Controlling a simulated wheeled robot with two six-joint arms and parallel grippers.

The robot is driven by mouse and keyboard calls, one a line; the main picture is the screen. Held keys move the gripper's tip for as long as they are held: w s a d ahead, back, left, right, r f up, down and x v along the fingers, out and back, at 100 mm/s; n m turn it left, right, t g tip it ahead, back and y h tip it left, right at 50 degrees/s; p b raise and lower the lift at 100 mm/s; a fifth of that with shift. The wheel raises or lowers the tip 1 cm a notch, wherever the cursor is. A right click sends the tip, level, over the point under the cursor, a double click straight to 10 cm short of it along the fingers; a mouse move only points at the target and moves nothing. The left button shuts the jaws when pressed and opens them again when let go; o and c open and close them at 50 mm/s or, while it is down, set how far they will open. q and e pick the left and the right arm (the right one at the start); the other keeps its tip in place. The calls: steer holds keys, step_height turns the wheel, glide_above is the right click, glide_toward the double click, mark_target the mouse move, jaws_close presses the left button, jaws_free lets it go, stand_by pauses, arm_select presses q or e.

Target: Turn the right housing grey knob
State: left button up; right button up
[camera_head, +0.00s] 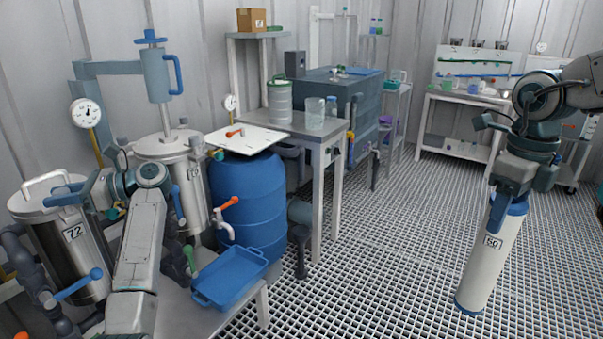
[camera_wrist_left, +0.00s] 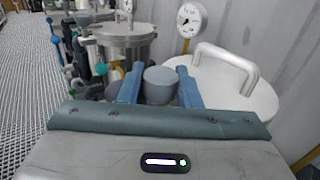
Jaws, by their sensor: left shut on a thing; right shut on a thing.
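My left gripper (camera_head: 66,195) is at the front housing labelled 72 (camera_head: 75,250), beside its white lid (camera_head: 42,197). In the left wrist view its two blue fingers (camera_wrist_left: 160,92) are shut on a round grey knob (camera_wrist_left: 160,80), one finger on each side. The knob is hidden by my wrist in the head view. A second steel housing (camera_head: 172,160) stands to the right with a blue-handled press above it. My right gripper (camera_head: 506,200) is shut on the top of a white cylinder labelled 50 (camera_head: 486,262) with blue ends, held nearly upright over the grating.
A blue tray (camera_head: 230,277) lies on the bench near my left forearm. A blue barrel (camera_head: 252,205) with a white board stands behind. Blue-handled valves and pipes (camera_head: 75,287) crowd the left. The grating floor (camera_head: 390,260) is clear in the middle.

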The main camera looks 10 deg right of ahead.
arm_select(q)
steer(key=shift+n+g+b, duration=0.4)
steer(key=shift+g+b, duration=0.1)
steer(key=o, duration=0.9)
steer(key=shift+o, duration=0.2)
steer(key=b+v, duration=0.1)
steer(key=v, duration=1.1)
steer(key=shift+r+b, duration=0.15)
steer(key=shift+b, duration=0.15)
steer(key=shift+w, duration=0.1)
